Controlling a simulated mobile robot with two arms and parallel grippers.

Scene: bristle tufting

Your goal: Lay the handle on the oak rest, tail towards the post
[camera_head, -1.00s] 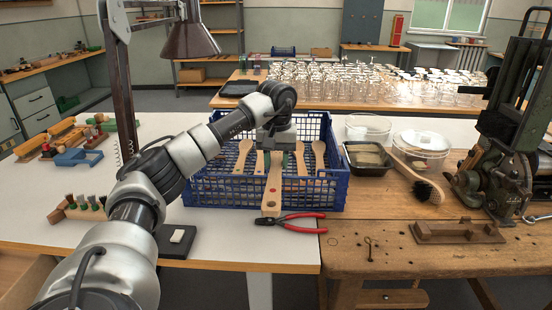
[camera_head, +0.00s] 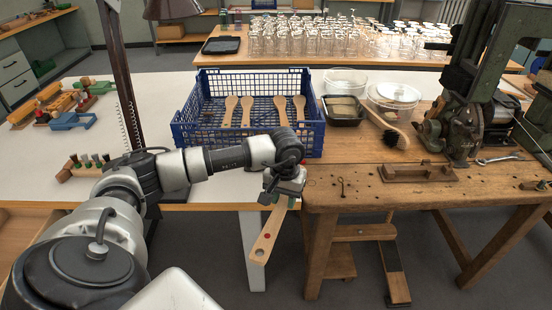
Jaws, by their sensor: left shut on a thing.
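My left gripper (camera_head: 284,193) is shut on a pale wooden handle (camera_head: 266,236) and holds it in front of the front edge of the tables. The handle slants down to the left, with a red dot near its lower end. Its upper end is hidden by the gripper. The oak rest (camera_head: 418,174), a low brown wooden cradle, lies empty on the workbench to the right of the gripper. A tall dark machine post (camera_head: 492,60) stands behind it to the right. My right gripper is not in view.
A blue crate (camera_head: 188,140) with several wooden handles stands behind my left arm. Clear dishes (camera_head: 345,82), a black tray (camera_head: 343,110) and a brush (camera_head: 390,131) lie at the back of the workbench (camera_head: 375,200). A wrench (camera_head: 497,159) lies at right. Bench surface around the oak rest is mostly free.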

